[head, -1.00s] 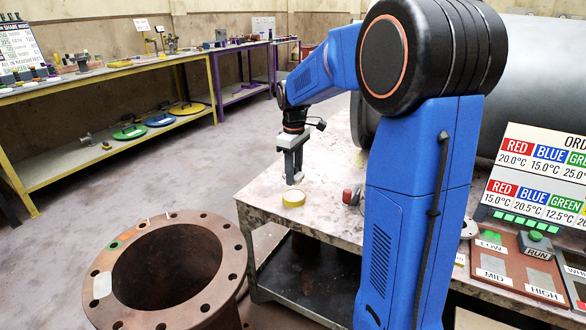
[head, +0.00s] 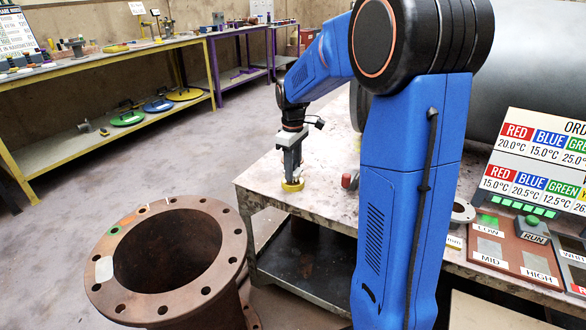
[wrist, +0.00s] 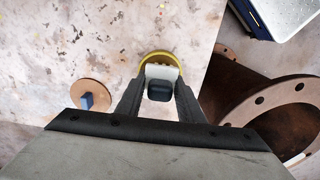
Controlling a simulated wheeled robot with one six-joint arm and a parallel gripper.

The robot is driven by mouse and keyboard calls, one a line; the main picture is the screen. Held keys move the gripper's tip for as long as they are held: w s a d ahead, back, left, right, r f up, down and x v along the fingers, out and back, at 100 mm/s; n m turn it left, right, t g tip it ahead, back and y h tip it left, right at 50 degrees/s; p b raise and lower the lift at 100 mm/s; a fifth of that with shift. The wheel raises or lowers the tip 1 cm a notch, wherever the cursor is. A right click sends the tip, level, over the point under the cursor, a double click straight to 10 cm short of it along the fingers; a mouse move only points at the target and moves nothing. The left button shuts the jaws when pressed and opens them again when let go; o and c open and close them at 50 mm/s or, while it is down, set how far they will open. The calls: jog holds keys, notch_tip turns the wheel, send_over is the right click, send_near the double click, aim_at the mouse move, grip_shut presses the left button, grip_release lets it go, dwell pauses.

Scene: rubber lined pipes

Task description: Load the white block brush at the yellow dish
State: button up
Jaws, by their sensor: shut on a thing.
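My gripper (head: 291,178) points down at the yellow dish (head: 292,187) near the table's front left corner. In the wrist view, its two fingers (wrist: 160,88) are shut on the white block brush (wrist: 162,71), which shows a white block and a dark part between the fingertips. The brush is over the yellow dish (wrist: 149,58), whose rim curves around behind it. In the head view the fingertips overlap the dish. The brush's underside and the dish's inside are hidden, so I cannot tell whether they touch.
A rusty flanged pipe (head: 104,235) stands at the front left, below the table (head: 262,170). A small red-ended object (head: 349,181) lies right of the dish. In the wrist view a wooden disc with a blue handle (wrist: 88,101) is to the left. A control panel (head: 515,245) is at right.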

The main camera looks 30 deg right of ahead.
jog(key=shift+f, duration=0.55)
dwell(1.8)
jog(key=shift+r, duration=0.1)
jog(key=shift+r, duration=3.45)
